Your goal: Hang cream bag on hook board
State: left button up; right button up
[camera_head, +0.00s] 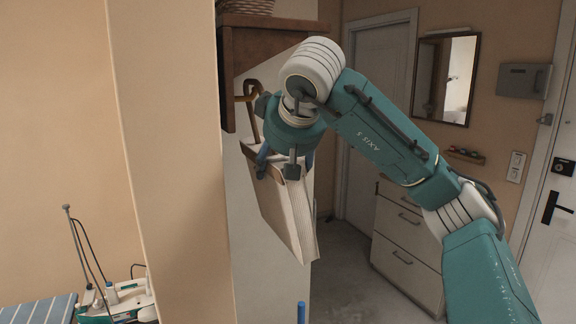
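The cream bag (288,218) hangs tilted below my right gripper (277,168), in front of a white panel. The gripper's fingers are at the bag's upper edge, one on each side, and appear shut on it. A brown loop (254,112), seemingly the bag's handle, rises left of the gripper beside a dark brown wooden board (229,90). This may be the hook board; my arm hides part of it. I cannot tell whether the loop is on a hook. My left gripper is not in view.
A woven basket (245,6) sits on top of the brown wood. A beige wall edge (170,160) stands left of the bag. A drawer cabinet (408,245) and a mirror (445,80) are at the right. A striped surface with a teal-and-white device (118,305) is lower left.

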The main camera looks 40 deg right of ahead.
jog(key=shift+w+a+f, duration=0.15)
jog(key=shift+a+f, duration=0.1)
jog(key=shift+a, duration=0.3)
jog(key=shift+w+a+f, duration=0.1)
jog(key=shift+a+f, duration=0.1)
jog(key=shift+a, duration=0.3)
jog(key=shift+a+f, duration=0.1)
jog(key=shift+f, duration=0.25)
jog(key=o, duration=1.9)
jog(key=shift+c, duration=0.2)
jog(key=shift+f, duration=0.1)
